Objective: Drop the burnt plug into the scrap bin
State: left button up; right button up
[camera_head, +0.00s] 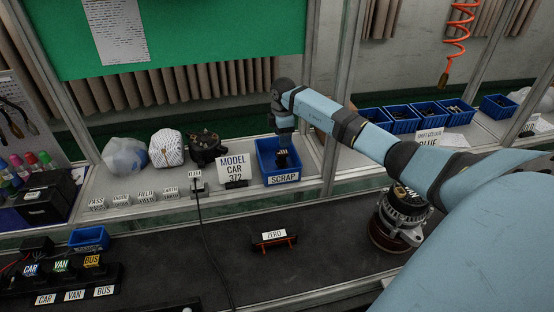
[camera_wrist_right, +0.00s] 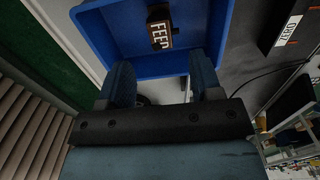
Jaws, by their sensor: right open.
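The blue scrap bin (camera_head: 267,144) stands on the back shelf with a SCRAP label on its front. A dark plug (camera_head: 282,159) shows inside it. In the right wrist view the plug, with a label reading FEED (camera_wrist_right: 160,27), is within the walls of the blue bin (camera_wrist_right: 105,35), apart from my fingers. Whether it touches the bin floor is hard to tell. My right gripper (camera_head: 284,127) is above the bin, pointing down. In the wrist view its two fingers (camera_wrist_right: 162,66) are spread with nothing between them. My left gripper is out of view.
A MODEL CAR 372 sign (camera_head: 233,167) stands just left of the bin. Labelled blocks (camera_head: 145,197) line the shelf edge. A ZERO display (camera_head: 273,238) and an alternator (camera_head: 399,217) stand on the dark bench. Blue part bins (camera_head: 404,127) are at right. A cable (camera_head: 205,235) crosses the bench.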

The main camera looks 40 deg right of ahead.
pick_arm(q)
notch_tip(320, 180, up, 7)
jog(key=p, duration=0.8)
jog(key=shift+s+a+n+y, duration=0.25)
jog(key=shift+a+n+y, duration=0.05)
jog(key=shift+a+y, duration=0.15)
pick_arm(e)
notch_tip(320, 180, up, 13)
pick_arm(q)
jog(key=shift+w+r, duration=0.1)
